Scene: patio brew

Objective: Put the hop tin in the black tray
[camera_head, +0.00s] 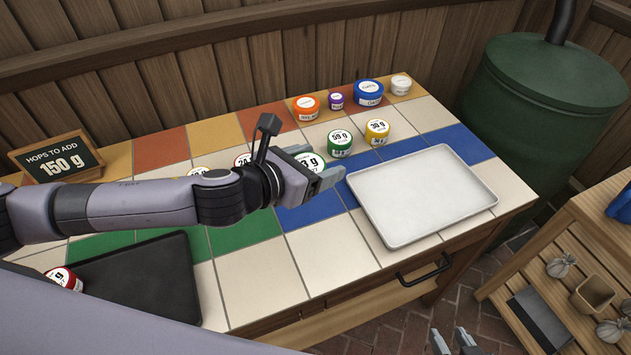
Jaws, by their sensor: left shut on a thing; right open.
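The black tray (150,270) lies at the front left of the tiled table, its near side hidden by my arm. A red tin (68,277) with a white lid sits at its left end; I cannot tell whether it is inside. My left gripper (328,182) is over the middle of the table, shut on a white-lidded tin (313,160) largely hidden behind it; only "3 g" reads on its label. A green tin (340,144) marked 59 g and a yellow tin (377,132) marked 30 g stand to the right. My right gripper (453,343) is open and empty at the bottom edge.
A sign (57,160) reads "HOPS TO ADD 150 g". Two tins, one red (242,160) and one yellow (198,171), are partly hidden behind my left arm. Orange, purple, blue and white tins line the back. An empty white tray (420,195) lies right.

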